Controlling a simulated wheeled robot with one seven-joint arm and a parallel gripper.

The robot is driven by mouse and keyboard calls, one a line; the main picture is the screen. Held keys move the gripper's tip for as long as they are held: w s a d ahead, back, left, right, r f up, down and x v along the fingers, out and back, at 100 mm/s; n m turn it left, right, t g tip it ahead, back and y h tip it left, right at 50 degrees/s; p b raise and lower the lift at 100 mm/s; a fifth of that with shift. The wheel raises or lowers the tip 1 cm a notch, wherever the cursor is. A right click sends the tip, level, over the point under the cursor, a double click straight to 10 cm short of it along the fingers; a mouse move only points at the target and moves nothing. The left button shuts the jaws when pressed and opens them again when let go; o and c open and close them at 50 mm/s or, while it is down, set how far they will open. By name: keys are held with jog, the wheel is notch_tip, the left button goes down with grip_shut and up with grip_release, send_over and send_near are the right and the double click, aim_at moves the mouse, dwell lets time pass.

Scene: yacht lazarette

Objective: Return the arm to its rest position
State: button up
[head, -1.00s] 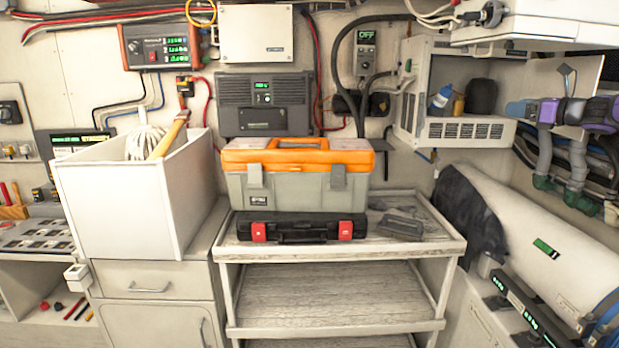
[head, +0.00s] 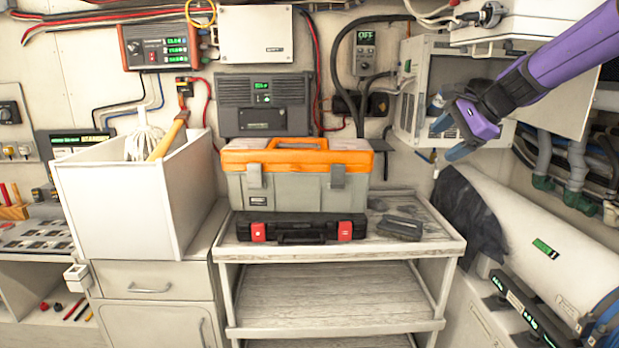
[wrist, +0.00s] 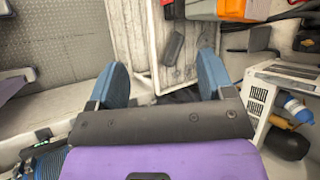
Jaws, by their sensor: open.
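My purple arm reaches in from the upper right of the head view. My gripper (head: 447,127), with blue fingers, hangs in front of the open white wall cabinet, right of the shelf unit. In the wrist view the two blue fingers of my gripper (wrist: 160,85) stand wide apart with nothing between them. Beyond them the wrist view shows the shelf unit's top (wrist: 150,45) with a small dark grey object (wrist: 173,47) on it. The gripper touches nothing that I can see.
The shelf unit (head: 345,255) carries a grey toolbox with an orange lid (head: 297,185) and a flat black case (head: 300,228). The white wall cabinet (head: 410,95) is partly hidden behind my gripper. A white cylinder (head: 540,250) lies at the right. A white bin (head: 130,205) stands left.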

jog(key=s+a+n+g+h, duration=0.15)
jog(key=s+n, duration=0.25)
jog(key=s, duration=0.6)
jog(key=s+a+n+h, duration=0.3)
jog(key=s+n, duration=0.1)
jog(key=s, duration=0.6)
jog(key=s+d+f+n+h, duration=0.1)
jog(key=s+d+f+n, duration=0.1)
jog(key=s, duration=0.6)
jog(key=s+d+f+n, duration=0.2)
jog(key=s+n, duration=0.2)
jog(key=s, duration=0.3)
jog(key=shift+s+d+n+t+h, duration=0.3)
jog(key=shift+s+n+t+h, duration=0.05)
jog(key=shift+s+n, duration=0.05)
jog(key=shift+o, duration=0.4)
